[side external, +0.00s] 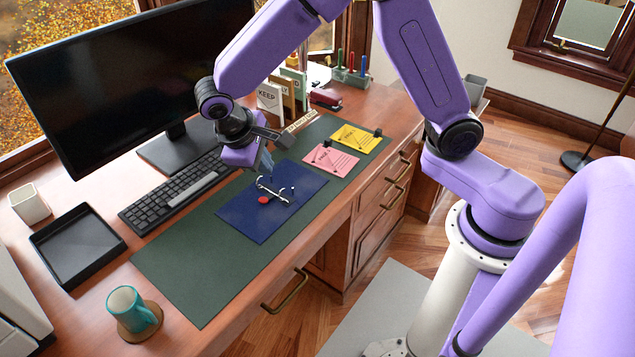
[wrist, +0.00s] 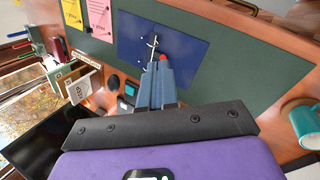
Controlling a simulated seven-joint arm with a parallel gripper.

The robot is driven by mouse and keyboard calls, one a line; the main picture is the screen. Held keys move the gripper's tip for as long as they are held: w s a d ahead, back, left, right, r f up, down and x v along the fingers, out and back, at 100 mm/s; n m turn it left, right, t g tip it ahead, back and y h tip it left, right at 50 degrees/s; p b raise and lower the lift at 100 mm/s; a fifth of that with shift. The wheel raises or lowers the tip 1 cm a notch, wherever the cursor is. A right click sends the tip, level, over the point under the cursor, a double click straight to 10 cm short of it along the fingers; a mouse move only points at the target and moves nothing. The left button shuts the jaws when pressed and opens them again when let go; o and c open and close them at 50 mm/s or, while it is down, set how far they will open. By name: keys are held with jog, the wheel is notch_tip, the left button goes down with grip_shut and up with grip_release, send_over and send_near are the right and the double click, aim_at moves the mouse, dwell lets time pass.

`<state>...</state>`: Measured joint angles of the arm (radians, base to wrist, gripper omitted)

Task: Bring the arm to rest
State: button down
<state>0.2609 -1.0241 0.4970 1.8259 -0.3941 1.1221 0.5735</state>
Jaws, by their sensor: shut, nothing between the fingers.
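My purple arm reaches over the desk from the right in the side view. My gripper (side external: 268,172) points down above the blue sheet (side external: 245,221), near its upper left edge. The fingers are shut with nothing between them. On the sheet are a thin silvery item (side external: 275,193) and a red disc (side external: 264,200). I cannot tell whether the fingertips touch the silvery item.
A black keyboard (side external: 175,193) and a monitor (side external: 120,80) stand left of my gripper. Pink (side external: 331,160) and yellow (side external: 355,138) notes lie on the green mat (side external: 180,266). A teal mug (side external: 130,308) stands at the front and a black tray (side external: 78,250) at left. The mat's front part is clear.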

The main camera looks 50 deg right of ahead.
jog(key=s+d+r+n+y, duration=0.2)
jog(key=s+d+r+n, duration=0.1)
jog(key=s, duration=0.8)
jog(key=shift+s+r+n+y, duration=0.3)
jog(key=shift+r, duration=0.35)
jog(key=c, duration=1.8)
grip_release()
jog(key=s+d+n+y, duration=0.1)
jog(key=s+d, duration=0.1)
jog(key=s, duration=0.2)
jog(key=s+d+n, duration=0.1)
jog(key=s, duration=0.3)
jog(key=s+d+r+n+y, duration=0.1)
jog(key=s+d+n, duration=0.1)
jog(key=s, duration=0.2)
jog(key=shift+s+d+y, duration=0.3)
jog(key=shift+s+d, duration=0.05)
jog(key=shift+s, duration=0.05)
jog(key=o, duration=0.5)
jog(key=shift+s, duration=0.15)
jog(key=shift+c, duration=0.2)
jog(key=shift+o, duration=0.7)
jog(key=shift+w+a+m, duration=0.15)
jog(key=shift+w+m, duration=0.15)
jog(key=m, duration=3)
send_over(269, 196)
notch_tip(269, 196, down, 10)
jog(key=shift+g, duration=0.3)
notch_tip(269, 196, down, 17)
jog(key=shift+r, duration=0.1)
